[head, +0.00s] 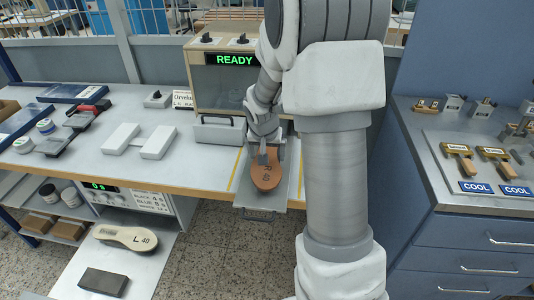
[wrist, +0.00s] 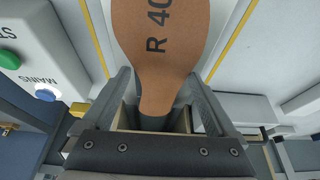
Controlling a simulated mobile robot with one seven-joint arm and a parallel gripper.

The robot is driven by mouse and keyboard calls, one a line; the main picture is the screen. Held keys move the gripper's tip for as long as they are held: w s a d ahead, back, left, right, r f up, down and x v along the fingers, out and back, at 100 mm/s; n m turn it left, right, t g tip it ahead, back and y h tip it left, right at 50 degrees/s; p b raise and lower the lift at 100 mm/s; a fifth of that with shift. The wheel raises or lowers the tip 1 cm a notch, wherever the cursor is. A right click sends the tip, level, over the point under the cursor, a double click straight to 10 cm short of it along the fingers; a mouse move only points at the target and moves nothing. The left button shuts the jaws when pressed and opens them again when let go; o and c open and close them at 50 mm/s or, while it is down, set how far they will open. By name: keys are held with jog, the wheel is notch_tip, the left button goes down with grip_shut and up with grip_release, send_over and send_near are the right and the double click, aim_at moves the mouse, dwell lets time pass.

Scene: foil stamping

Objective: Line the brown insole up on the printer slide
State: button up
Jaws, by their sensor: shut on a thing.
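The brown insole (head: 266,178), marked R 40, is over the grey printer slide (head: 289,192) in front of the machine. Its rounded end points toward the front edge of the slide. My gripper (head: 266,155) is at the insole's far part, partly hidden by my arm. In the wrist view the insole (wrist: 160,40) runs down between the two fingers of my gripper (wrist: 165,105), which are shut on its narrow part. I cannot tell whether the insole touches the slide or hovers just above it.
The printer (head: 222,85) shows a green READY sign. A cream insole (head: 124,238) marked L 40 lies on a lower shelf at the left. White blocks (head: 158,143) lie on the bench. A right-hand bench (head: 480,195) holds stamps and COOL signs.

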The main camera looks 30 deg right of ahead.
jog(key=o, duration=1)
jog(key=shift+o, duration=0.2)
jog(key=p+v, duration=0.2)
jog(key=v, duration=1.5)
jog(key=shift+r, duration=0.2)
jog(key=shift+s+a, duration=0.15)
jog(key=s+a+r+n, duration=0.2)
jog(key=s+a, duration=0.1)
jog(key=s, duration=0.3)
jog(key=s+a+r+n+t+y+p, duration=0.1)
jog(key=s+a+r+n, duration=0.1)
jog(key=s+a, duration=0.2)
jog(key=s+a+r+n+t+y+p, duration=0.1)
jog(key=s+a+r+n, duration=0.1)
jog(key=s, duration=0.7)
jog(key=shift+s+a+r+n, duration=0.25)
jog(key=shift+a+n, duration=0.15)
jog(key=shift+a, duration=0.35)
